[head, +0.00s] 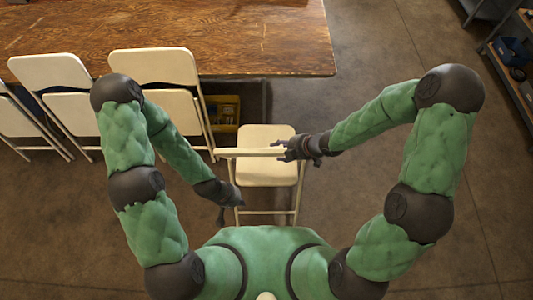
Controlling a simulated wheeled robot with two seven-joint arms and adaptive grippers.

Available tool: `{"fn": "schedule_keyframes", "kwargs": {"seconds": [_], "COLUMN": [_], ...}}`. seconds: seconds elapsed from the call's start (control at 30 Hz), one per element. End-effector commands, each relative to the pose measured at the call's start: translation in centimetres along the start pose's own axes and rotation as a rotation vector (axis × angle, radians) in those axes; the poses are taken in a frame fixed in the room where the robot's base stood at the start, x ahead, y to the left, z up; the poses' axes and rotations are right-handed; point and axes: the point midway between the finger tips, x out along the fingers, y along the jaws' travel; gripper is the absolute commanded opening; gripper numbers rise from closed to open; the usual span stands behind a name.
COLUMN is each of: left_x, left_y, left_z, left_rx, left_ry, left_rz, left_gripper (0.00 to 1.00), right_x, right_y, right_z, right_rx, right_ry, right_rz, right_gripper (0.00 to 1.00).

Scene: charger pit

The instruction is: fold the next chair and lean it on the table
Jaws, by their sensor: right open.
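An unfolded cream chair (267,172) stands in front of me, its seat open and its top rail toward me. My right gripper (280,147) is open at the right end of that top rail; I cannot tell whether it touches. My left gripper (221,218) hangs low at the chair's left side, its fingers pointing down; whether it is open or shut does not show. Several folded cream chairs (155,66) lean against the near edge of the wooden table (240,40). My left arm hides part of them.
A yellow bin (225,112) sits under the table's right end. A shelf (510,80) with a blue bin (514,50) stands at the right edge. The floor (385,60) right of the table is clear.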

Motion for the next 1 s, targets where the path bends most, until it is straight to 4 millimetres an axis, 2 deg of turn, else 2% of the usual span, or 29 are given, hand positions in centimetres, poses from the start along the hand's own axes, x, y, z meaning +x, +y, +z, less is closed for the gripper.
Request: {"fn": "schedule_keyframes", "kwargs": {"seconds": [0.03, 0.1, 0.5, 0.7, 1.0], "left_x": [1.2, 2.1, 6.3, 7.1, 7.1], "left_y": [-0.4, -0.7, -2.2, -2.5, -2.5], "left_z": [-0.1, -0.1, -0.3, -0.3, -0.3], "left_rx": [0.000, 0.000, 0.000, 0.000, 0.000], "left_ry": [0.000, 0.000, 0.000, 0.000, 0.001], "left_rz": [0.000, 0.000, 0.000, 0.000, 0.000], "left_gripper": [0.00, 0.00, 0.00, 0.00, 0.00], "right_x": [1.3, 2.3, 8.5, 9.9, 10.1], "right_y": [-0.2, -0.2, -0.4, -0.4, -0.4], "right_z": [0.2, 0.2, 0.1, 0.1, 0.0], "right_rx": [-0.002, -0.002, 0.001, 0.004, 0.004], "right_ry": [0.001, 0.001, 0.000, 0.000, 0.000], "right_rz": [-0.001, 0.000, -0.004, -0.006, -0.009], "right_gripper": [0.51, 0.51, 0.51, 0.51, 0.51]}}
